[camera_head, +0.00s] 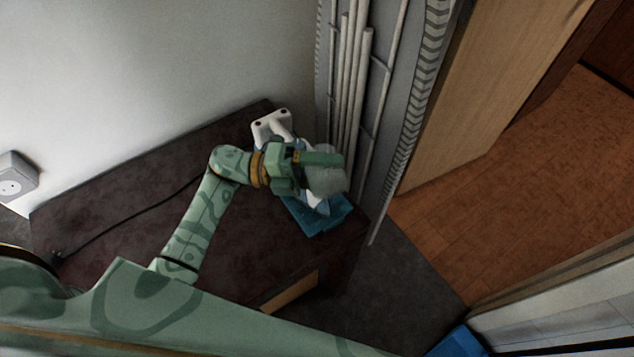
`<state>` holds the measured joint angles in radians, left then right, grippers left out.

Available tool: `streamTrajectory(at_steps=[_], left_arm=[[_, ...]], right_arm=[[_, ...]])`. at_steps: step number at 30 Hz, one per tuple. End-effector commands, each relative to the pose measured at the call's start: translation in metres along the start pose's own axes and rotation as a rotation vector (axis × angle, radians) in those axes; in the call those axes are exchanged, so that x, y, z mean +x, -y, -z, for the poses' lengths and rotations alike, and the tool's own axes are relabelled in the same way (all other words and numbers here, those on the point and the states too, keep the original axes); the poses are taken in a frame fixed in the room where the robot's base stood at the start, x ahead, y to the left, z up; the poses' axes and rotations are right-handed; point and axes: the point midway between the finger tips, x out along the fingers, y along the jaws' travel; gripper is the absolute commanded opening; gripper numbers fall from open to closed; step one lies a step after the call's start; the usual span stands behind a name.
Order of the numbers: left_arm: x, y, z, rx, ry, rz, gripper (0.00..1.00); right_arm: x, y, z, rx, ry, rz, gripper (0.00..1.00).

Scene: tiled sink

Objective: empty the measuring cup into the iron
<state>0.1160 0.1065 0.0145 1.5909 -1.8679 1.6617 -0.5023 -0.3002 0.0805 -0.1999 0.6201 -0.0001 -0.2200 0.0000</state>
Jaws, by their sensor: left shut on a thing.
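My left gripper (318,162), on the green arm coming in from the left, is shut on the measuring cup (325,182). The cup is pale grey and looks translucent. Its tilt and contents cannot be made out. My right gripper is not in view.
The dark brown top (120,210) has free room left of the iron. A black cord (130,218) runs across it to a plug. Pale vertical pipes (352,75) stand close to the right of the iron. A wall socket (15,180) is at far left.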

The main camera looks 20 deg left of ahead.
Motion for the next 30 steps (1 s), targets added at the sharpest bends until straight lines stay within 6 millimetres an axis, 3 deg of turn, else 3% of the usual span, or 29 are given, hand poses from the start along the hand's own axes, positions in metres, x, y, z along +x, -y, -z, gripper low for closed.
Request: streamTrajectory(at_steps=[26,30], left_arm=[[0.003,0.005,0.000,-0.106,0.011,0.043,0.31],[0.003,0.015,-0.002,-0.150,0.016,0.062,0.31]], right_arm=[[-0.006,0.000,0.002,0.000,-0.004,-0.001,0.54],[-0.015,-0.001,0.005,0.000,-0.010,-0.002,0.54]])
